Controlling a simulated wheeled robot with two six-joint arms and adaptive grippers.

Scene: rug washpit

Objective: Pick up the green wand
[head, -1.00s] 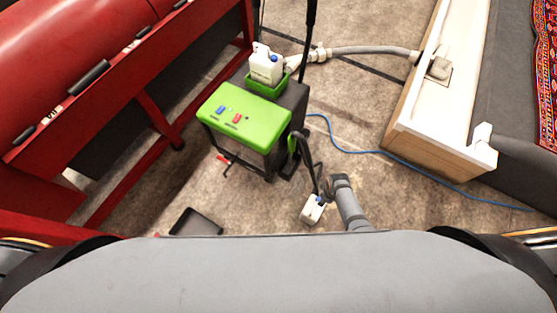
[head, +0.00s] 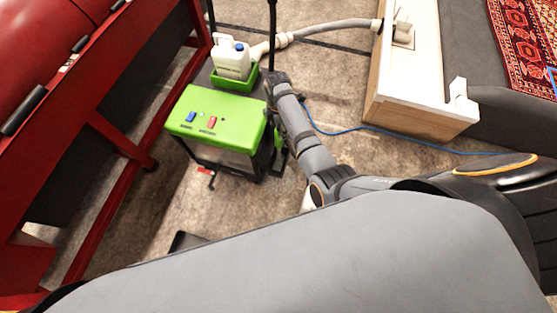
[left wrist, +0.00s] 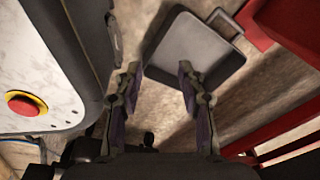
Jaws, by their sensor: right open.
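No wand shows plainly as green. A dark upright pole (head: 272,40) rises beside the green-topped machine (head: 226,108), and a small green part (head: 278,138) shows low on the machine's right side. I cannot tell whether these belong to the green wand. My right gripper (head: 274,82) is open at the machine's right rear corner, overlapping the pole's lower part in the head view. Its fingertips are hard to make out, and I cannot tell whether it touches the pole. My left gripper (left wrist: 158,72) is open and empty, over a grey tray (left wrist: 195,50) on the floor.
A white jug (head: 232,62) sits in a green holder (head: 232,82) behind the machine's top. A red frame (head: 120,135) stands at left. A white-topped wooden bench (head: 418,90) stands at right, with a grey hose (head: 330,28) and blue cable (head: 350,130) nearby.

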